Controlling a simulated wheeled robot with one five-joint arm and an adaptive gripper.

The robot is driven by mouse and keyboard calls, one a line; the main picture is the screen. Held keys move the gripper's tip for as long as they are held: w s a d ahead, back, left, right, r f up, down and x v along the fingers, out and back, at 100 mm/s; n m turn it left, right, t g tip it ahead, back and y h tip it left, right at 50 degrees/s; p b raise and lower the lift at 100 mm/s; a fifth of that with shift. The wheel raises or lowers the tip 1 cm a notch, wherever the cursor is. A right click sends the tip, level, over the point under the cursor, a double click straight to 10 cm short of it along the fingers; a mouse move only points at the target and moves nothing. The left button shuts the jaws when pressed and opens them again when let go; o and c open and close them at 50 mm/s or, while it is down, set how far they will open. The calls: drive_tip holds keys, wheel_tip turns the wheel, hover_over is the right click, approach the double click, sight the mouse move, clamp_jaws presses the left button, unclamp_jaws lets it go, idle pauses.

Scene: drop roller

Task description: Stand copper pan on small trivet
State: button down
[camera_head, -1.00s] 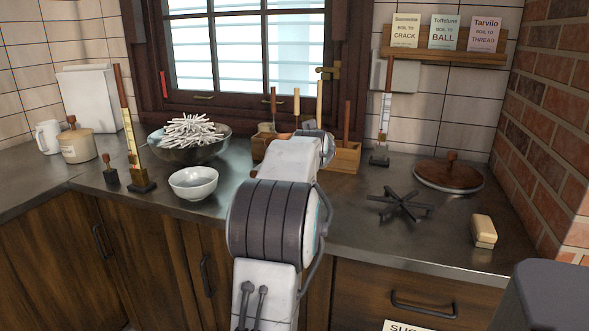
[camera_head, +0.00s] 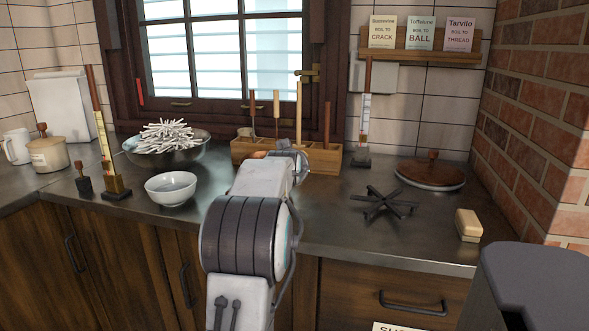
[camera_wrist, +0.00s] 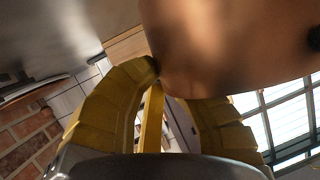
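The small trivet (camera_head: 384,204) is a dark, star-shaped metal stand on the bare right part of the counter in the head view. The copper pan (camera_wrist: 235,45) fills the top of the wrist view, very close, its brown curved side facing my camera. In the head view only a small orange edge of it (camera_head: 259,154) shows past my arm. My gripper (camera_wrist: 165,85) has curved yellow fingers that reach up to the pan, with a narrow yellow bar between them. It appears shut on the pan; the exact contact is hidden. The pan is left of the trivet, apart from it.
A round wooden lid (camera_head: 431,175) lies behind the trivet and a cream block (camera_head: 468,225) to its right. A wooden box (camera_head: 322,158) with upright tools stands at the back. A white bowl (camera_head: 171,188) and metal bowl (camera_head: 183,153) are left. A brick wall (camera_head: 535,130) bounds the right.

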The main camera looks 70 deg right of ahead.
drive_tip(key=shift+r, duration=0.1)
drive_tip(key=c, duration=1.4)
unclamp_jaws()
drive_tip(key=shift+f, duration=0.25)
drive_tip(key=shift+r, duration=0.1)
drive_tip(key=shift+r, duration=0.15)
drive_tip(key=shift+p+v, duration=1.6)
drive_tip(key=shift+v, duration=4.4)
